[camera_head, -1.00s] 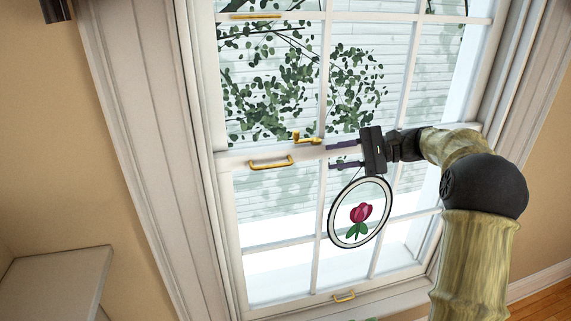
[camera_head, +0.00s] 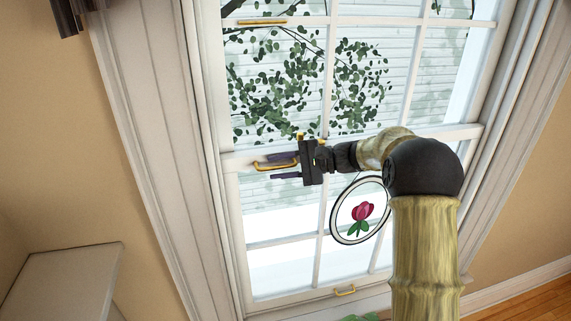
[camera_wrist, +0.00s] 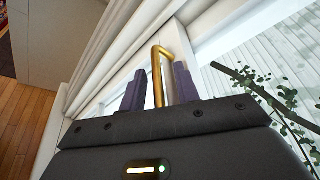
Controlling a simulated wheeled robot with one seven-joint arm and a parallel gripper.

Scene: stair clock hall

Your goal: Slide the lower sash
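The lower sash (camera_head: 315,294) is a white-framed, multi-pane window sash, with its bottom rail low in the window opening. A brass pull handle (camera_head: 262,167) is on the left of its top rail. My gripper (camera_head: 268,168) reaches it from the right, its dark fingers apart above and below the bar. In the wrist view the handle (camera_wrist: 157,58) stands between the two fingers of my gripper (camera_wrist: 160,74), with gaps visible on both sides. A second brass handle (camera_head: 345,291) is on the bottom rail. The brass latch (camera_head: 301,135) is mostly hidden behind my gripper.
A round rose ornament (camera_head: 361,211) hangs in front of the panes, close to my forearm. Another brass handle (camera_head: 262,22) is on the upper sash. White casing (camera_head: 150,150) borders the window. A pale shelf or cabinet (camera_head: 62,285) stands at lower left.

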